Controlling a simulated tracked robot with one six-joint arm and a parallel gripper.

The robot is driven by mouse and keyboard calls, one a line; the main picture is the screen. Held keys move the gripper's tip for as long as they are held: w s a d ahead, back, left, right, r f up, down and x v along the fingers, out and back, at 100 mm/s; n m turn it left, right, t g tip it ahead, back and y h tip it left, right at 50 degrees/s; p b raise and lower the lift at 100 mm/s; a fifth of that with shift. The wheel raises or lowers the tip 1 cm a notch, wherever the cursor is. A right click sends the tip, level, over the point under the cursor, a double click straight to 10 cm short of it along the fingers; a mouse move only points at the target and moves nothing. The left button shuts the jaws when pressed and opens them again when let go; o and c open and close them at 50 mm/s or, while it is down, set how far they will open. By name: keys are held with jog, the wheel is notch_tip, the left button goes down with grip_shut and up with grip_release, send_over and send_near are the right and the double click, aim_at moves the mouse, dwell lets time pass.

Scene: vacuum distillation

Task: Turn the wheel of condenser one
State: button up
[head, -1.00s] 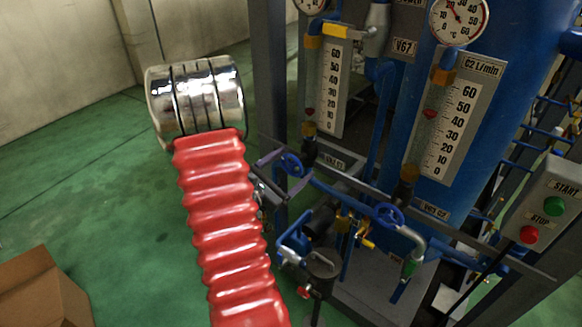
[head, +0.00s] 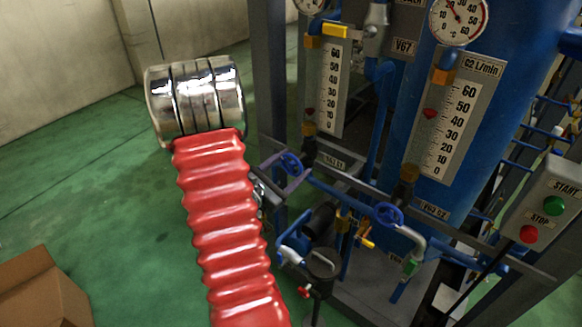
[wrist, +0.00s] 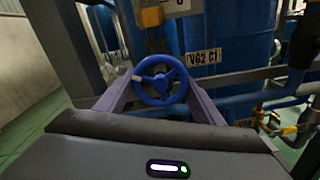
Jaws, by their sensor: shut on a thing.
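The blue wheel of condenser one (head: 291,164) sits on the pipe below the left flow scale, by a label that is hard to read in the head view. In the wrist view my gripper (wrist: 158,86) reaches forward to the wheel. My red bellows arm hides part of the area left of it.
A second blue wheel (head: 388,215) is to the right, by the C2 label. A START/STOP box (head: 545,208) stands at the right. A dark upright post (head: 268,90) is just left of the wheel. A cardboard box (head: 45,290) lies on the green floor.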

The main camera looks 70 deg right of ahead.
jog(key=shift+n, duration=0.3)
jog(key=n, duration=1.1)
jog(key=shift+r, duration=0.1)
dwell(0.4)
jog(key=o, duration=1)
jog(key=shift+s, duration=0.15)
jog(key=shift+o, duration=0.2)
jog(key=shift+a, duration=0.15)
jog(key=v, duration=1.3)
jog(key=shift+w+a, duration=0.2)
jog(key=shift+a, duration=0.05)
